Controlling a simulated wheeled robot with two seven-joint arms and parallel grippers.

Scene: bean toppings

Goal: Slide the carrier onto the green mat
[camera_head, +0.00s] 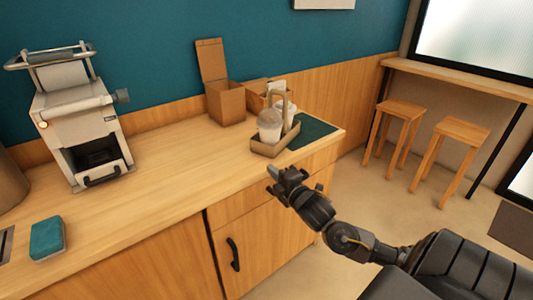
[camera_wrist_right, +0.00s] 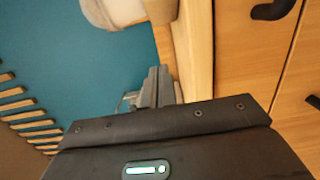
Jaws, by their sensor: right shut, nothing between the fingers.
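The brown cardboard carrier (camera_head: 269,149) stands upright on the counter, with a handle and white lidded cups (camera_head: 270,125) in it. The green mat (camera_head: 316,130) lies flat at the counter's right end, just right of the carrier; the carrier hides its left part, so I cannot tell if they overlap. My right gripper (camera_head: 281,176) is at the counter's front edge, in front of the carrier and apart from it. It is shut and empty; its fingers (camera_wrist_right: 157,88) show in the right wrist view, beside the counter edge. My left gripper is not in view.
An open cardboard box (camera_head: 227,104) and another brown container (camera_head: 254,95) stand behind the carrier. A grey machine (camera_head: 82,120) and a teal sponge (camera_head: 47,238) are on the left. The counter's middle is clear. Stools (camera_head: 401,112) stand beyond the right end.

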